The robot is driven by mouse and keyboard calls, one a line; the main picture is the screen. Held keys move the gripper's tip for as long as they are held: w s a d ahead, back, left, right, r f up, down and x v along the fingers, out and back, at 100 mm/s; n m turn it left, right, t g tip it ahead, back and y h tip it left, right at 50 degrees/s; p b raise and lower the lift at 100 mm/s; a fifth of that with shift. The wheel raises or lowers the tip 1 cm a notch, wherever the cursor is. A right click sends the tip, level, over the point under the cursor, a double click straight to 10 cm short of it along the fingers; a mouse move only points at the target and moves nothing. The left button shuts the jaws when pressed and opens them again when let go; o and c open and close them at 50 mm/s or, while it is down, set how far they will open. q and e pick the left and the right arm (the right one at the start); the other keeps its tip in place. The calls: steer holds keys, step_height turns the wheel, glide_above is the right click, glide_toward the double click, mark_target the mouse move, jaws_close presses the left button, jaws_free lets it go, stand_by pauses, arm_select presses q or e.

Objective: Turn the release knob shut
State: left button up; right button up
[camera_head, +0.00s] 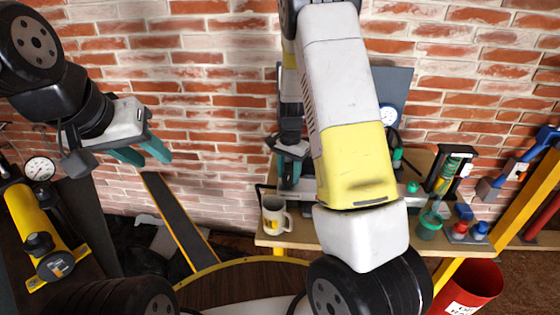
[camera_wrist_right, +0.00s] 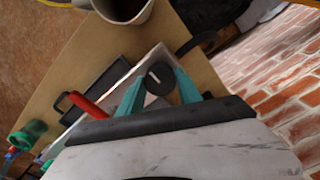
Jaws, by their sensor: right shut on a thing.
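The release knob (camera_wrist_right: 160,77), a round black knob with a white line on its face, shows in the right wrist view. My right gripper (camera_wrist_right: 161,79) has its teal fingers on either side of it and is shut on it. The white line runs at a slant in that view. In the head view my right gripper (camera_head: 283,150) is at the grey wall unit, largely hidden behind my own arm, and the knob cannot be made out there. My left gripper (camera_head: 141,152) is open and empty in front of the brick wall at left, its teal fingers apart.
A mug (camera_head: 276,215) stands on the wooden shelf (camera_head: 300,238), close to my right gripper. A dial gauge (camera_head: 389,116) is at the wall unit. A red handle (camera_wrist_right: 88,107) lies near the knob. A green-lidded jar (camera_head: 429,224) and a red bin (camera_head: 470,285) are at right.

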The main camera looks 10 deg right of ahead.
mark_target(289, 176)
stand_by(0.4)
steer(key=o, duration=1.4)
steer(key=shift+c, duration=0.2)
steer(key=shift+r, duration=3.9)
